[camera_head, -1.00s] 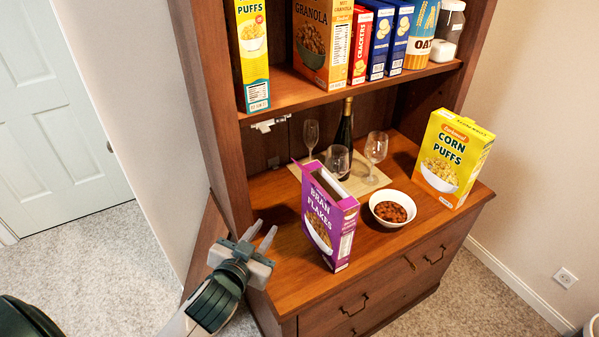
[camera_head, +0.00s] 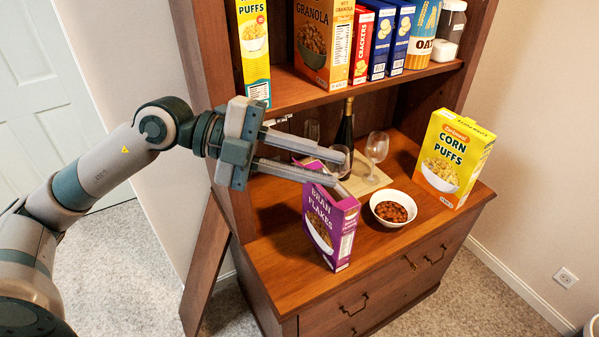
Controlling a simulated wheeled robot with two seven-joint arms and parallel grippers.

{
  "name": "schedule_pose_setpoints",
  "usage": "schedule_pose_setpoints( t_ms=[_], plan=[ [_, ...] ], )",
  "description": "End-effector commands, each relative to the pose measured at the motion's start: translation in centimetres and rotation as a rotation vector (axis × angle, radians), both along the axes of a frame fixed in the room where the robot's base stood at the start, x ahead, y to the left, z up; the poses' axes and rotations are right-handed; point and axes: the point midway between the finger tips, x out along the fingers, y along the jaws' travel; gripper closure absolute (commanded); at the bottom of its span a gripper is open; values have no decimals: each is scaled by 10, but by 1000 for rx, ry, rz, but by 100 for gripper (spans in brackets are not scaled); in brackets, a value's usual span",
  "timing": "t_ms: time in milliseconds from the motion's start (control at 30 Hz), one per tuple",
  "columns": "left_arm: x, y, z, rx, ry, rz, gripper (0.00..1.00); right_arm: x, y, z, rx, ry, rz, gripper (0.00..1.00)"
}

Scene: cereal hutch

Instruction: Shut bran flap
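The purple bran flakes box (camera_head: 329,226) stands upright near the front left of the hutch counter. Part of its top, with a raised purple flap (camera_head: 308,163) on the far left side, shows behind my fingers. My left gripper (camera_head: 338,173) reaches in from the left with its two fingers spread, pointing right at the level of the box top. The fingers pass over or beside the flap; I cannot tell whether they touch it. Nothing is seen between them that they grip. My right gripper is not in view.
A white bowl of cereal (camera_head: 393,208) and a yellow corn puffs box (camera_head: 452,158) stand right of the bran box. Wine glasses (camera_head: 376,147) and a dark bottle (camera_head: 345,130) stand behind on a board. A shelf (camera_head: 300,95) with boxes hangs above.

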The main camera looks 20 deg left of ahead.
Motion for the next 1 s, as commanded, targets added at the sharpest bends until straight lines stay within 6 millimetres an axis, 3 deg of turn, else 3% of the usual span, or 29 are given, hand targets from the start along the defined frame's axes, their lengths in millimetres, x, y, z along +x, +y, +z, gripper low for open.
schedule_pose_setpoints(
  t_ms=[200,400,567,1000],
  plan=[
    [25,83,-24,437,43,218,79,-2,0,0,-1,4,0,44],
    [37,144,-23,626,84,413,79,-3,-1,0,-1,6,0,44],
    [39,158,-22,661,96,461,79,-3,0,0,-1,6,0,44],
    [41,155,-25,659,97,456,79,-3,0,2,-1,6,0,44]
  ],
)
